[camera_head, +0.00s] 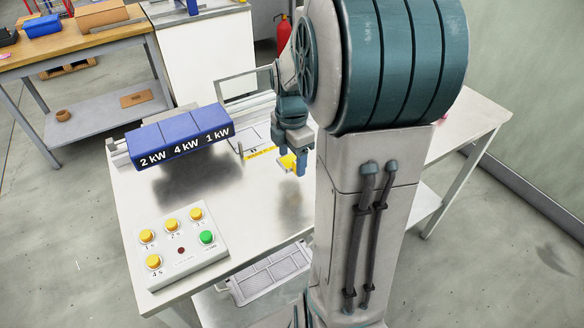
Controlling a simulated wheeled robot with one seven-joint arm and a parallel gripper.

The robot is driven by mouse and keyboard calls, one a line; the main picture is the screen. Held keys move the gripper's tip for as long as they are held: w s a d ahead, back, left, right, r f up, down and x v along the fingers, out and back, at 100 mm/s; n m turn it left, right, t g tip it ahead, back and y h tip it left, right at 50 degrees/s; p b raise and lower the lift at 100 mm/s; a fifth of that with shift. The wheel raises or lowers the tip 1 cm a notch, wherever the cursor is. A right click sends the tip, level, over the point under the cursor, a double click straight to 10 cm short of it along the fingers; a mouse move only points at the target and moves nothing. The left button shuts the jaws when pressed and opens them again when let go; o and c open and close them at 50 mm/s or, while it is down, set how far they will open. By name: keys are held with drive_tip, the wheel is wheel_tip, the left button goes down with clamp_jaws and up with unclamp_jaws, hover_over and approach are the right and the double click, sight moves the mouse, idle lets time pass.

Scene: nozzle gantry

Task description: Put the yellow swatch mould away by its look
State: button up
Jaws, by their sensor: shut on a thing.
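My gripper (294,167) is blue-grey and points down over the right part of the metal table (215,230). It is shut on a small yellow piece, the yellow swatch mould (287,161), which shows between and left of the fingers. The mould looks held above the table top, with a faint darker patch on the table below it. Its far side and any marking on it are hidden by the fingers or too small to read.
A blue heater bank (181,138) labelled 2 kW, 4 kW and 1 kW spans the table's back left. A button box (176,247) with several yellow buttons and one green stands front left. A yellow-marked strip (262,153) lies behind my gripper. A grey crate (268,275) sits below the front edge.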

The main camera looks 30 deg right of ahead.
sight(291, 164)
drive_tip(key=shift+s+a+f, duration=0.1)
drive_tip(key=shift+a+f, duration=0.1)
drive_tip(key=shift+f, duration=1.95)
drive_tip(key=shift+f, duration=0.15)
drive_tip(key=o, duration=1)
